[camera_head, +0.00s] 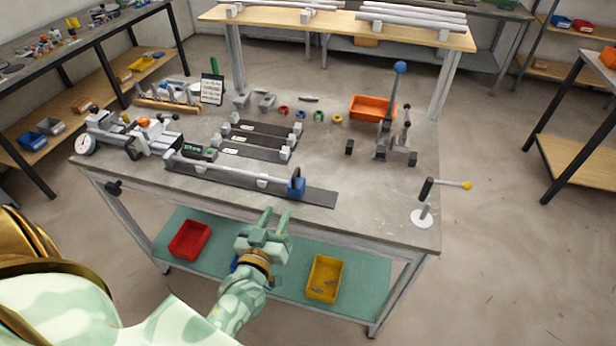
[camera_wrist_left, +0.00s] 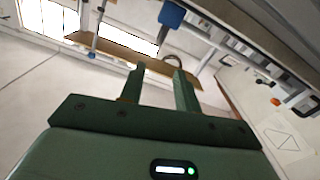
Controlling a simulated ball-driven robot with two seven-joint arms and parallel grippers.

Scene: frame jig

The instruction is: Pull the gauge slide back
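A blue block with a dark upright part (camera_head: 296,187) sits at the right end of a silver bar (camera_head: 232,174) on a dark base strip (camera_head: 322,197) along the table's front. A round dial gauge (camera_head: 86,144) is at the table's left end, beside a metal fixture (camera_head: 130,130). I cannot tell for certain which part is the gauge slide. My left gripper (camera_head: 276,211) is just off the front edge, near the blue block and apart from it. Its fingers are spread and empty in the left wrist view (camera_wrist_left: 160,68). My right gripper is out of view.
The grey table (camera_head: 375,195) carries dark strips with pale blocks (camera_head: 258,138), an orange bin (camera_head: 372,107), a blue-knobbed lever (camera_head: 400,68) and a yellow-tipped handle (camera_head: 466,185). Red (camera_head: 190,239) and yellow (camera_head: 324,278) bins stand on the lower shelf.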

